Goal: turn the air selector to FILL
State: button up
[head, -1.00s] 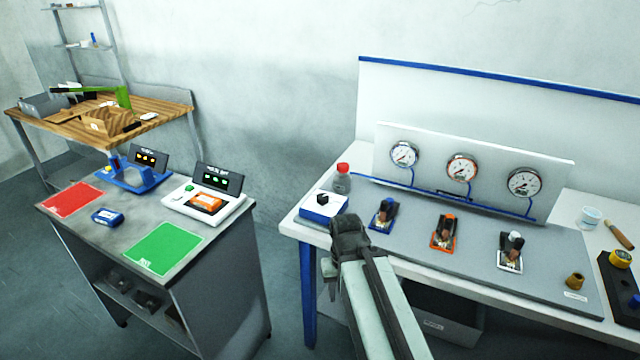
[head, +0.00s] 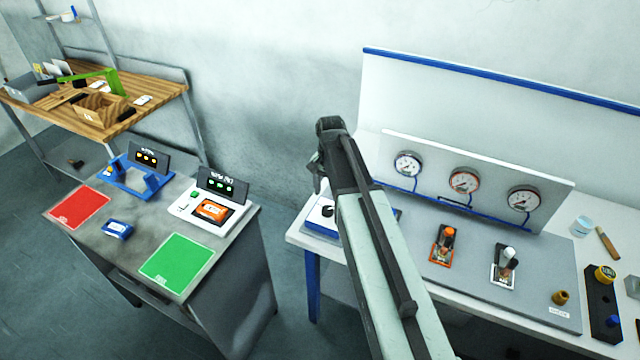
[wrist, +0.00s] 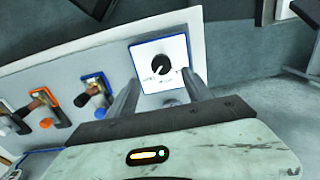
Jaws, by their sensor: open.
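The air selector is a white box with a blue base and a black knob. In the head view the selector (head: 318,220) stands at the bench's left end, partly hidden by my arm. In the wrist view the selector (wrist: 176,47) faces me, with its round black knob (wrist: 160,65) near the middle. Small dark print lies around the knob, too small to read, so I cannot tell which setting it points to. My gripper (head: 320,172) is above the selector, apart from it. In the wrist view my gripper (wrist: 160,88) is open and empty, its two fingers on either side of the knob's line.
An orange valve (head: 442,243) and a white valve (head: 503,265) stand right of my arm. A blue valve (wrist: 96,92) shows in the wrist view. Gauges (head: 464,181) stand behind. A lower grey table (head: 125,215) with red and green mats is at left.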

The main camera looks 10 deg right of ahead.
aim_at(327, 209)
jog(key=shift+d+f+b, duration=0.15)
jog(key=shift+b, duration=0.15)
jog(key=f+b, duration=0.7)
jog(key=shift+w+a+f+b, duration=0.1)
jog(key=shift+a+f+b, duration=0.15)
jog(key=shift+f+b, duration=0.15)
jog(key=shift+r, duration=0.15)
